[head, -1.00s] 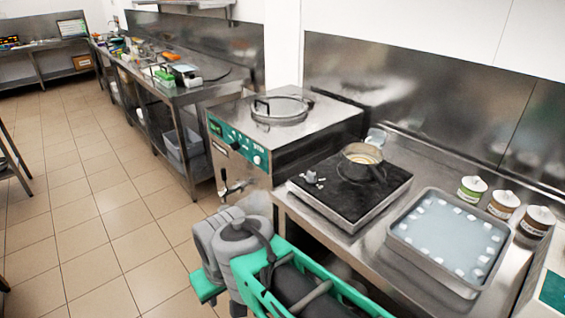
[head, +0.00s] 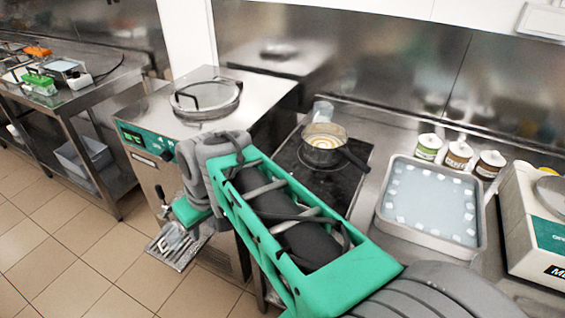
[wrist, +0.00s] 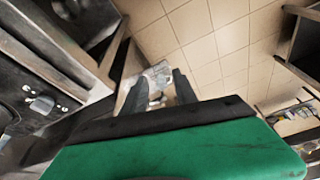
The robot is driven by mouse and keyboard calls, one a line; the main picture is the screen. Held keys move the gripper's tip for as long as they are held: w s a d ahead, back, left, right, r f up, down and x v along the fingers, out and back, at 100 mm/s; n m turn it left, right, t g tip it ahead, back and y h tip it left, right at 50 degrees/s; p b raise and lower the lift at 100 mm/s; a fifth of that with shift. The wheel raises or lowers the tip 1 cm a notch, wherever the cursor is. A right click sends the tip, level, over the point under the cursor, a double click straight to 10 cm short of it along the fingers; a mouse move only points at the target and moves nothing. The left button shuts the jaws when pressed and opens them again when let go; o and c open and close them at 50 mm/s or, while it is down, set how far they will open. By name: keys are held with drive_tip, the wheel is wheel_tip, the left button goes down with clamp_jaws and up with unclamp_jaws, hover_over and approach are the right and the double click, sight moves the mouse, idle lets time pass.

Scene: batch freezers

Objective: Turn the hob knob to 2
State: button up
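The hob (head: 345,186) is a black glass top in a steel body on the counter, with a saucepan (head: 324,146) on it. Its knob is hidden behind my arm in the head view. In the wrist view, a grey knob (wrist: 41,104) with small pale marks around it shows at the left edge on a dark surface (wrist: 20,75); its setting is too small to read. My gripper (wrist: 158,82) points down towards the floor, well to the side of the knob. Its two dark fingers are apart with nothing held between them.
The batch freezer (head: 150,112) stands left of the hob, with a spout and a drip tray (head: 175,246) in front. A tray of pale liquid (head: 386,222), several labelled tubs (head: 458,156) and a scale (head: 520,215) are to the right. The floor at left is clear.

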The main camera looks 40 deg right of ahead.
drive_tip(key=w+d+r+n, duration=0.1)
drive_tip(key=w+d+r, duration=0.15)
drive_tip(key=d, duration=0.35)
drive_tip(key=w+d+r, duration=0.1)
drive_tip(key=w+d, duration=0.2)
drive_tip(key=d, duration=0.4)
drive_tip(key=s+d+n+y+p, duration=0.1)
drive_tip(key=s+d+n, duration=0.15)
drive_tip(key=d, duration=1.35)
drive_tip(key=shift+t, duration=0.5)
drive_tip(key=x, duration=0.6)
drive_tip(key=shift+f, duration=0.35)
drive_tip(key=shift+w+a+f, duration=0.1)
drive_tip(key=shift+f, duration=0.35)
clamp_jaws()
